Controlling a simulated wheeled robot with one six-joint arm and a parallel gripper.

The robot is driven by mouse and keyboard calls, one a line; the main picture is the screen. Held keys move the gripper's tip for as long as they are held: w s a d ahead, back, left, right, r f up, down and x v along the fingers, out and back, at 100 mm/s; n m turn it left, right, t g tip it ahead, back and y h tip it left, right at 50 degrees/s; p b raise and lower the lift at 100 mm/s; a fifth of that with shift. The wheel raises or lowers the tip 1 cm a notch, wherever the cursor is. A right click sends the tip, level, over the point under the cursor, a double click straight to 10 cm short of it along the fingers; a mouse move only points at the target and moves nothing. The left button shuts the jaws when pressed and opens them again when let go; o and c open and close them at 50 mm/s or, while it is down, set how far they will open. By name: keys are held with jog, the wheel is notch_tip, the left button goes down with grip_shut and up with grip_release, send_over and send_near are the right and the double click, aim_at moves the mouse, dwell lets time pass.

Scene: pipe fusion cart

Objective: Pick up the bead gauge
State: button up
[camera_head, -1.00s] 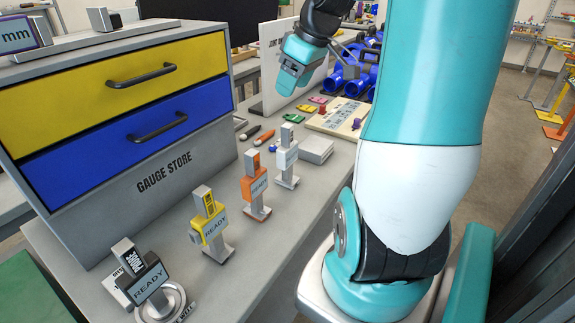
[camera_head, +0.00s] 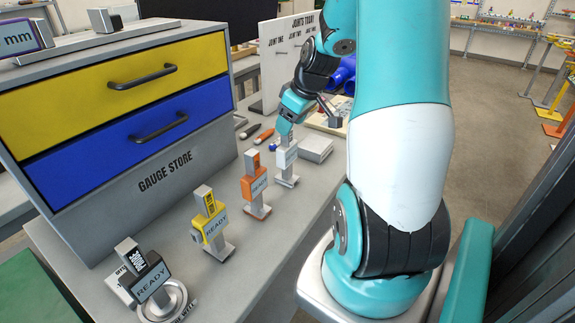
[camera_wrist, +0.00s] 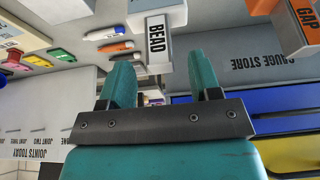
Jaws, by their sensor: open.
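The bead gauge is the white-bodied gauge (camera_head: 285,158) with a grey top, standing upright on the counter at the far end of a row of gauges. In the wrist view its grey block labelled BEAD (camera_wrist: 158,50) lies just ahead of the gap between my fingertips. My gripper (camera_head: 287,133) is over the top of this gauge in the head view and partly hides it. In the wrist view the two teal fingers of my gripper (camera_wrist: 162,68) are spread apart with nothing held between them.
An orange gauge (camera_head: 255,186), labelled GAP in the wrist view (camera_wrist: 308,15), stands close beside it. A yellow gauge (camera_head: 208,226) and a dark gauge (camera_head: 146,277) stand nearer. The gauge store cabinet (camera_head: 165,172) is left; a grey block (camera_head: 316,150) lies right.

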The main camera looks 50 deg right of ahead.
jog(key=x, duration=0.4)
jog(key=shift+w+f+p, duration=0.1)
jog(key=shift+f+p, duration=0.1)
jog(key=shift+p, duration=0.2)
jog(key=shift+c, duration=0.4)
grip_shut()
jog(key=shift+r, duration=0.1)
notch_tip(320, 180, up, 20)
jog(key=shift+b, duration=0.35)
